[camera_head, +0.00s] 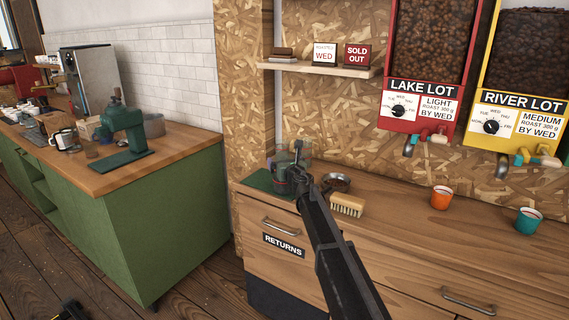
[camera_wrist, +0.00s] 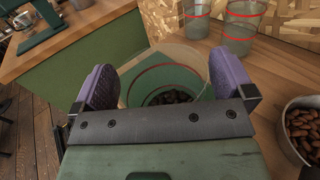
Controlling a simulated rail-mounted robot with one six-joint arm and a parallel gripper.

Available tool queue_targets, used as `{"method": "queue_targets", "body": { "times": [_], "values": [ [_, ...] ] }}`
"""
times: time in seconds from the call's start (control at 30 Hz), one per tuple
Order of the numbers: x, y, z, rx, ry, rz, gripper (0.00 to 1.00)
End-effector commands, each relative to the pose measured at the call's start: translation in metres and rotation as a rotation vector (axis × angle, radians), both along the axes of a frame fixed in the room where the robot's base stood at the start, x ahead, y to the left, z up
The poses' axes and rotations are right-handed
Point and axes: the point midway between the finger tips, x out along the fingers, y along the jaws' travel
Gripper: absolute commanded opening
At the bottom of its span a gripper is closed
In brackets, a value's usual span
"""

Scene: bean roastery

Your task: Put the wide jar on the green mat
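The wide jar (camera_wrist: 165,57) is clear glass with a red line and dark beans at the bottom. It fills the gap between the purple finger pads of my gripper (camera_wrist: 162,82), which looks shut on it. In the head view my gripper (camera_head: 290,172) is at the left end of the wooden counter, by the green mat (camera_head: 260,181). My arm and gripper hide part of the mat and most of the jar there. Green shows through the jar in the wrist view. I cannot tell whether the jar's base touches the mat.
Two clear glasses with red rings (camera_wrist: 240,30) stand behind the jar. A metal bowl of beans (camera_wrist: 302,128) and a brush (camera_head: 347,204) are to the right. Orange (camera_head: 441,197) and teal (camera_head: 528,220) cups stand farther right. A shelf (camera_head: 318,69) is above.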

Motion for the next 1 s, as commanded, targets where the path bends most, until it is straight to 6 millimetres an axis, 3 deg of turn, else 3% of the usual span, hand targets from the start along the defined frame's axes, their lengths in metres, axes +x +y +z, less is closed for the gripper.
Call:
{"method": "queue_targets", "body": {
  "times": [0.17,0.6,0.93,1.0],
  "values": [
    [-0.008,-0.003,0.004,0.000,0.000,0.000,1.00],
    [-0.103,-0.046,0.003,0.000,0.000,0.000,1.00],
    [-0.111,-0.051,0.003,0.011,0.004,-0.008,1.00],
    [-0.116,-0.068,0.005,0.103,0.033,-0.070,1.00]
  ]
}}
